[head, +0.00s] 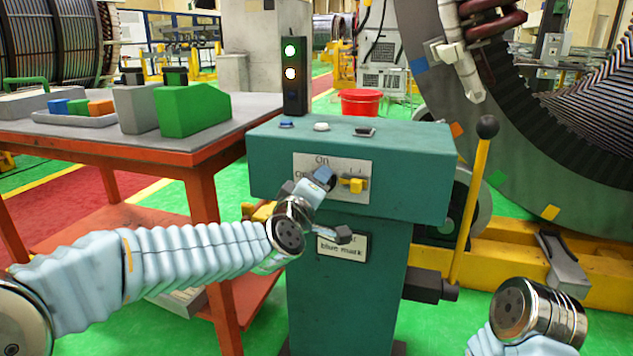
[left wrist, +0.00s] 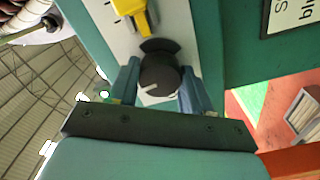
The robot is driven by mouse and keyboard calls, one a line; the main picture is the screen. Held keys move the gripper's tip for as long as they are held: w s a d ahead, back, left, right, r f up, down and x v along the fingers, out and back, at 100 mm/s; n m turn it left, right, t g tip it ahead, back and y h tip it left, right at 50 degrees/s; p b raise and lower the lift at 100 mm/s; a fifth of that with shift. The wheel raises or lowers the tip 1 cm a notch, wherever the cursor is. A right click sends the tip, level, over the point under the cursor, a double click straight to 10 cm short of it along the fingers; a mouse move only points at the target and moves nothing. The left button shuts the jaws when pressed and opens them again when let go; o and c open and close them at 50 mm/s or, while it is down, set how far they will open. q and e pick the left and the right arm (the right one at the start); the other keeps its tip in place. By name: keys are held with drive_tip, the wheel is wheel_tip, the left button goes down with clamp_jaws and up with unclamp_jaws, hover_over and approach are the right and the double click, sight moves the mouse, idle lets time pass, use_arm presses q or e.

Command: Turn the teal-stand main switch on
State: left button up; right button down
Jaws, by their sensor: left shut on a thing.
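The teal stand (head: 270,165) has a pale switch panel (head: 360,166) on its front, marked "On" at the top. The main switch is a round black knob (left wrist: 160,70) with a white pointer line, seen in the left wrist view. The line points toward the lower left of that view. My left gripper (head: 322,178) is at the panel; in the left wrist view (left wrist: 158,92) its blue fingers lie on both sides of the knob, shut on it. In the head view the gripper mostly hides the knob. My right gripper is out of view; only its wrist shows.
A yellow handle (head: 354,185) sits on the panel beside the knob; it also shows in the left wrist view (left wrist: 136,14). A black-knobbed yellow lever (head: 470,205) rises at the stand's right. A signal tower (head: 294,75) has two lit lamps. An orange table (head: 195,150) stands at left.

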use_arm(q)
drive_tip(key=shift+f+m, duration=0.1)
drive_tip(key=shift+m, duration=0.8)
drive_tip(key=o, duration=1.1)
drive_tip(key=shift+c, duration=0.2)
drive_tip(key=v, duration=1.4)
drive_tip(key=shift+w, duration=0.1)
